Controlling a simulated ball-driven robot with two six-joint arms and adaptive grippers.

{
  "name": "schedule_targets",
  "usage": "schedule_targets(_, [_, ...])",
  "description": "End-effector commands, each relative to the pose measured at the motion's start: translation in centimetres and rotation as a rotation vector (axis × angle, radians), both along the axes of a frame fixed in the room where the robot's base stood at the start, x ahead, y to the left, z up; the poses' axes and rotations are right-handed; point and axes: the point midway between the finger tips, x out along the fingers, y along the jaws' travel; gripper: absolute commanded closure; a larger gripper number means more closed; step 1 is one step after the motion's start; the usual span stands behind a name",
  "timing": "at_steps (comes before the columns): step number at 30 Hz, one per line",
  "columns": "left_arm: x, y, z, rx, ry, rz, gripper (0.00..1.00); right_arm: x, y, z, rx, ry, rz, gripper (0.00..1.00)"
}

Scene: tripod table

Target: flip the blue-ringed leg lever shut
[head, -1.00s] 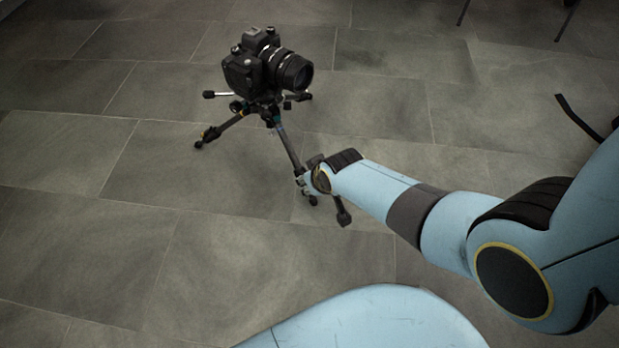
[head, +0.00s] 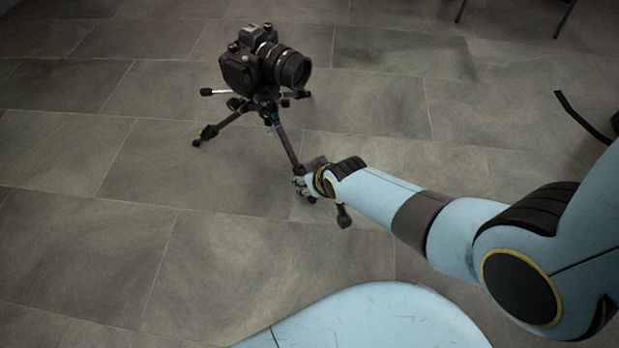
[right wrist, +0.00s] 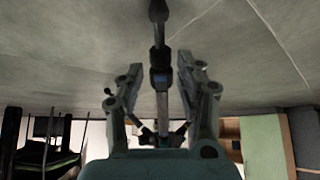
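A black camera (head: 262,62) sits on a low dark tripod (head: 286,146) on the floor. My right gripper (head: 298,183) is at the lower part of the tripod's front leg. In the right wrist view, that leg (right wrist: 160,105) runs between the two fingers of my right gripper (right wrist: 178,75), which are apart with gaps on both sides. A dark block with a bluish tint (right wrist: 160,77) is on the leg between the fingertips. It looks like the ringed lever clamp, but I cannot tell its lever's position. My left gripper is out of view.
A pan handle (head: 214,92) sticks out left from the tripod head. Another tripod leg (head: 218,128) spreads to the left. The tiled floor (head: 90,250) is clear at the left and front. Dark furniture legs (head: 563,20) stand at the far right.

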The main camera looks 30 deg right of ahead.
Motion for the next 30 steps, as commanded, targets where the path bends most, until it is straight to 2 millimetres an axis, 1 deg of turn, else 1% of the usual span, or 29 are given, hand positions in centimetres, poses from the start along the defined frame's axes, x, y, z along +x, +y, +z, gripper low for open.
schedule_targets(7, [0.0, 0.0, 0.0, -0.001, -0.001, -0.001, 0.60, -0.2, 0.1, 0.2, 0.001, 0.000, 0.000, 0.64])
schedule_targets(11, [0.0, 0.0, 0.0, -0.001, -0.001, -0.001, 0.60, -1.0, 0.0, 1.1, 0.002, 0.000, -0.001, 0.64])
schedule_targets(14, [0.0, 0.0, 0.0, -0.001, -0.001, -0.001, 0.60, -1.8, -0.1, 2.4, 0.001, -0.001, -0.001, 0.64])
schedule_targets(21, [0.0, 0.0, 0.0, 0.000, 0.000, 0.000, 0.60, -4.7, -0.3, 6.3, 0.001, 0.001, -0.002, 0.64])
schedule_targets(24, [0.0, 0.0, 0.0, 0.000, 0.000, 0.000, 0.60, -5.6, -0.4, 7.7, 0.001, -0.001, -0.001, 0.64])
schedule_targets(30, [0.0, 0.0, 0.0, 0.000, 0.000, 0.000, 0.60, -6.8, -0.5, 9.4, 0.000, 0.000, 0.000, 0.64])
